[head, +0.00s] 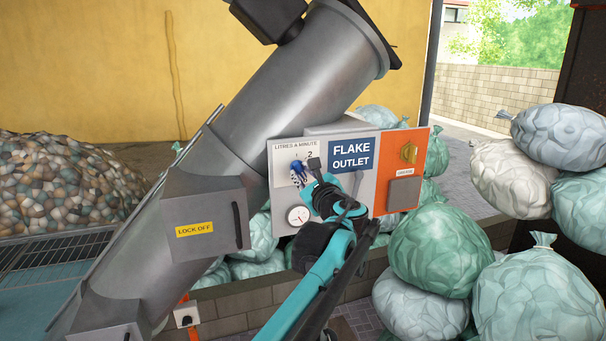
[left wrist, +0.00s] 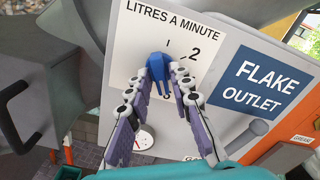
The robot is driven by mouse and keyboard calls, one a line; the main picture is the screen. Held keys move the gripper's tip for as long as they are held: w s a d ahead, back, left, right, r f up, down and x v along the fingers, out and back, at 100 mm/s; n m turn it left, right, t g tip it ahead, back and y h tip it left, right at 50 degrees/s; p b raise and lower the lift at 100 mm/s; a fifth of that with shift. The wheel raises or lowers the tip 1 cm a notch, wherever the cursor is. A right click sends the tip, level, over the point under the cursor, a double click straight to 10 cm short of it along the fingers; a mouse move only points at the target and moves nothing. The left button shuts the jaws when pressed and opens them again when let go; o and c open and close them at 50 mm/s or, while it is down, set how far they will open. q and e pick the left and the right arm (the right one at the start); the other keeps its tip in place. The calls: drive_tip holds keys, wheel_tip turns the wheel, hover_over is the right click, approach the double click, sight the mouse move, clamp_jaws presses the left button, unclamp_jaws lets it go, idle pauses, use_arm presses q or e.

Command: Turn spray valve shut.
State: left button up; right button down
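The spray valve is a blue knob with a lever-like handle (head: 297,167) on a white "LITRES A MINUTE" dial plate (head: 284,150). In the left wrist view the knob (left wrist: 158,67) has its handle pointing down the plate, away from the 2. My left gripper (head: 308,174) is at the plate, just right of the knob in the head view. In the left wrist view its fingertips (left wrist: 162,76) lie either side of the knob with a gap between them. Whether they touch it is unclear. The fingers hide part of the scale. My right gripper is not seen.
A round gauge (head: 298,215) sits below the dial. A grey chute (head: 300,75) rises behind. Bulging sacks (head: 440,247) crowd the right.

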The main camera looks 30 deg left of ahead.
use_arm(q)
clamp_jaws()
